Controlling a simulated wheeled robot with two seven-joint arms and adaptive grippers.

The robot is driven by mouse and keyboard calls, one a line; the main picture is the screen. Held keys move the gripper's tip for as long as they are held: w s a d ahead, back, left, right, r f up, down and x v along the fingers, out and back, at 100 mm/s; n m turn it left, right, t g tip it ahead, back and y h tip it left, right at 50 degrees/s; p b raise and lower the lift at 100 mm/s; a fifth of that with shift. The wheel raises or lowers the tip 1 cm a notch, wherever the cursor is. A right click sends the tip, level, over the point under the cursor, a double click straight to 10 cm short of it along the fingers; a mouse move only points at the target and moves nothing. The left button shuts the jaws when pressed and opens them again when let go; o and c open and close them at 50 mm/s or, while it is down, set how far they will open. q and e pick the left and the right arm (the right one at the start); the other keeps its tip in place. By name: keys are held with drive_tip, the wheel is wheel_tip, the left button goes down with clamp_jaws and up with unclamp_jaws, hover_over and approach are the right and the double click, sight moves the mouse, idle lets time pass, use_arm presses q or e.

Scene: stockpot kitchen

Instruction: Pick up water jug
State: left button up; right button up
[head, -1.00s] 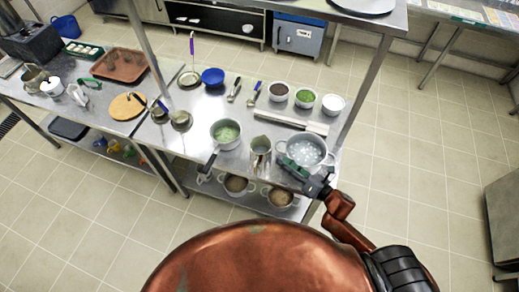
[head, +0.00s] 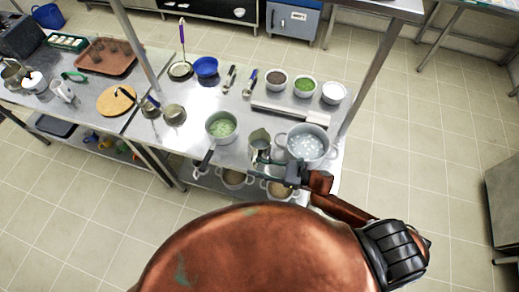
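The water jug, a grey metal pitcher (head: 259,140), stands upright on the steel table between the pot of green contents (head: 221,127) and the large pot of clear bubbling liquid (head: 308,143). My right gripper (head: 259,167) reaches in from the right at the jug's near side, by its lower part. Its fingers look apart, and they hide part of the jug's base. I cannot tell whether they touch it. My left gripper is out of view.
Bowls of dark (head: 276,80), green (head: 304,86) and white (head: 333,92) contents stand behind a long metal bar (head: 290,112). A shelf post (head: 368,75) rises at the table's right corner. Pots (head: 280,189) sit on the lower shelf.

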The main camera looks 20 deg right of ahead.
drive_tip(key=shift+w+a, duration=0.25)
drive_tip(key=shift+a, duration=0.2)
drive_tip(key=c, duration=0.5)
drive_tip(key=shift+c, duration=1.3)
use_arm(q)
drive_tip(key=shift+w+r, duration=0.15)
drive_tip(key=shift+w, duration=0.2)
use_arm(e)
clamp_jaws()
drive_tip(key=shift+r, duration=0.1)
